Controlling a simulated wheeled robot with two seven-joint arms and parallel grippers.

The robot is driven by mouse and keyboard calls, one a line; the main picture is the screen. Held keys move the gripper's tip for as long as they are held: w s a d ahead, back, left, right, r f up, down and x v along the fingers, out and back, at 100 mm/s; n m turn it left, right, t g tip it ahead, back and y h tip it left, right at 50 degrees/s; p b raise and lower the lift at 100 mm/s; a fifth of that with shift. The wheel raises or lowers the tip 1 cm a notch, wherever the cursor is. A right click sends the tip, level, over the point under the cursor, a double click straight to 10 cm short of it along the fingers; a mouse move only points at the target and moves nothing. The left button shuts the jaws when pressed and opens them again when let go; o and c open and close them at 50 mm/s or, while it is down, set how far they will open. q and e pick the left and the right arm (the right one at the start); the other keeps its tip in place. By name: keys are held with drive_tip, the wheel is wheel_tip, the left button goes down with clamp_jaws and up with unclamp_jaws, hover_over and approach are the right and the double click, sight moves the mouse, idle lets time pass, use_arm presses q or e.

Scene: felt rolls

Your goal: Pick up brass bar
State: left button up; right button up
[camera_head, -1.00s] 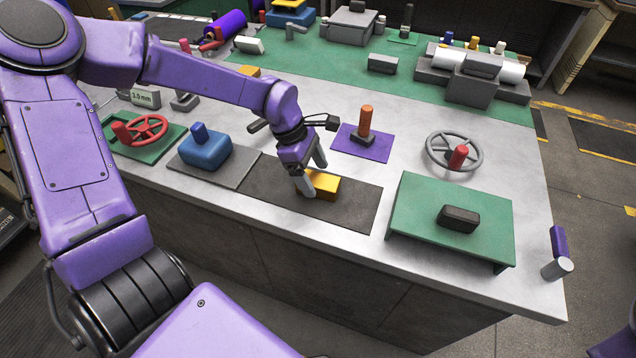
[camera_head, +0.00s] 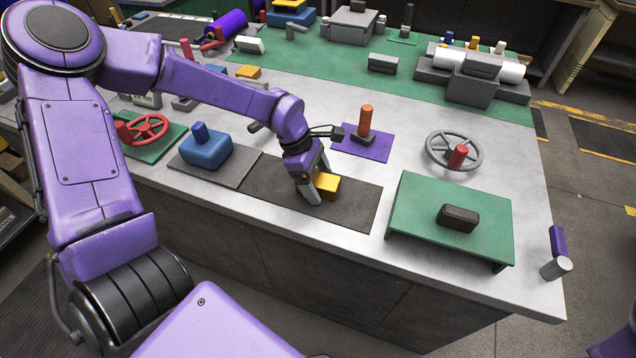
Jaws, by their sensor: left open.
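The brass bar (camera_head: 328,186) is a small yellow block lying on the dark mat (camera_head: 262,187) near the table's front edge. My left gripper (camera_head: 316,188) points down at the bar's left end, with its fingers apart. The near finger stands in front of the bar's left part and hides it. I cannot tell whether the fingers touch the bar. My right gripper is not in view; only a bit of purple arm shows at the bottom right corner.
Left of the mat is a blue block with a knob (camera_head: 205,150). Behind is an orange-handled stamp (camera_head: 365,125) on a purple mat. To the right is a raised green stand (camera_head: 420,195) with a black block (camera_head: 458,218). A grey handwheel (camera_head: 440,150) stands behind it.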

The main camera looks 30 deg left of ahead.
use_arm(q)
drive_tip(key=c, duration=1.3)
drive_tip(key=shift+w+r, duration=0.1)
drive_tip(key=shift+r, duration=0.05)
